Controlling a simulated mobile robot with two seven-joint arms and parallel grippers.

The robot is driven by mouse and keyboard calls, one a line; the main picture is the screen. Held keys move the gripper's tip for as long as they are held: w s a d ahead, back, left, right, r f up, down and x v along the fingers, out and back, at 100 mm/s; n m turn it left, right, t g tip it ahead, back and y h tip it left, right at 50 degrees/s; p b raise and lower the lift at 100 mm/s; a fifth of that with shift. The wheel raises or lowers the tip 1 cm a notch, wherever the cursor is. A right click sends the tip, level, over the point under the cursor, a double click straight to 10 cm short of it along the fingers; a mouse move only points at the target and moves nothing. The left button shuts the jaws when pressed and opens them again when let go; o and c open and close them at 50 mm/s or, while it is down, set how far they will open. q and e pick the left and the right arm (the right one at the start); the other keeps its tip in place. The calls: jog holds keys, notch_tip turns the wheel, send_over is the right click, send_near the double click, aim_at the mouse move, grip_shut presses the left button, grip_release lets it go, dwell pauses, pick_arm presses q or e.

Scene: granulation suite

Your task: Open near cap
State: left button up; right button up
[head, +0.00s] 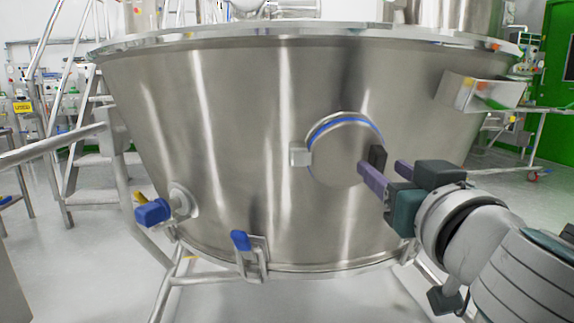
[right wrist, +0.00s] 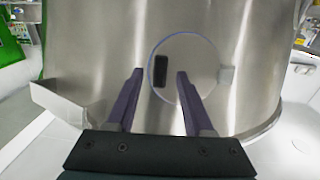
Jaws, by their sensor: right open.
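The near cap (head: 338,155) is a round metal disc with a blue ring on the front of the large steel vessel (head: 230,120). It looks closed against the wall, with a small metal block, like a hinge, at its left edge. A black handle (head: 377,155) stands at its right side. In the right wrist view the cap (right wrist: 190,62) and handle (right wrist: 160,71) also show. My right gripper (head: 381,166) is open, its purple fingers pointing at the cap. In the wrist view the handle appears between the fingertips; contact cannot be told. My left gripper is out of view.
A metal box (head: 482,92) juts out at upper right. Steps and rails (head: 92,165) stand at left. The floor in front shows clear.

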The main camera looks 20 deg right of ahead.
jog(key=shift+w+d, duration=0.2)
jog(key=shift+w, duration=0.45)
grip_shut()
dwell(1.0)
